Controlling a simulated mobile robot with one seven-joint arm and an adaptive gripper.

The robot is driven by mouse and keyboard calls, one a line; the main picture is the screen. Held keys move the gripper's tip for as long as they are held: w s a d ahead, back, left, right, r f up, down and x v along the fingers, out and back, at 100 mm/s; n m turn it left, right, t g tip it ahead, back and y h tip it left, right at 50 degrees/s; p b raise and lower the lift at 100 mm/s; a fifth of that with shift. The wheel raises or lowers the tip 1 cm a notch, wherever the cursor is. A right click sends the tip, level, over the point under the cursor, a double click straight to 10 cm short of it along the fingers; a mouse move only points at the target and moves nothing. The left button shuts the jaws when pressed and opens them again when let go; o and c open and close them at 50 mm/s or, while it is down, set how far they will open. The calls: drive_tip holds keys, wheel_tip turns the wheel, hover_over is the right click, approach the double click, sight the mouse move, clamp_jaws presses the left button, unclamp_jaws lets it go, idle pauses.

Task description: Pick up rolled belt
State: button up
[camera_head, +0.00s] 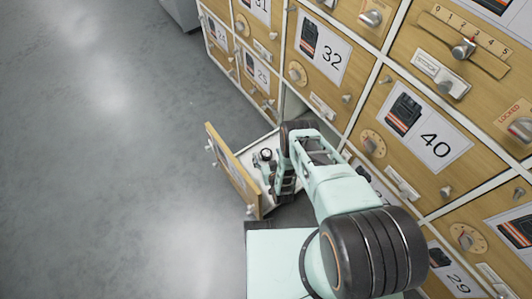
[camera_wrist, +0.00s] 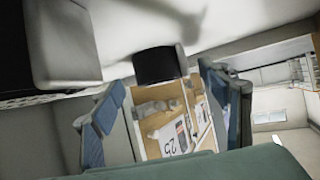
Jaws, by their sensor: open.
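A dark rolled belt (camera_wrist: 158,65) shows in the wrist view as a short black cylinder against a pale surface. In the head view a small black round thing (camera_head: 266,154), likely the same belt, lies inside the open locker compartment. My gripper (camera_wrist: 162,88) is open, with one blue-padded finger on each side of the belt's place in the wrist view. Whether the fingers reach around the belt or stop short of it I cannot tell. In the head view my wrist hides much of the compartment and the fingers are hard to make out.
The open wooden door (camera_head: 232,172) stands out to the left of the compartment. Closed numbered lockers, such as locker 32 (camera_head: 322,55) and locker 40 (camera_head: 420,125), rise close on the right. Grey floor (camera_head: 95,150) is clear on the left. A pale block (camera_wrist: 65,45) shows in the wrist view.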

drive_tip(key=c, duration=1.3)
drive_tip(key=shift+r, duration=0.1)
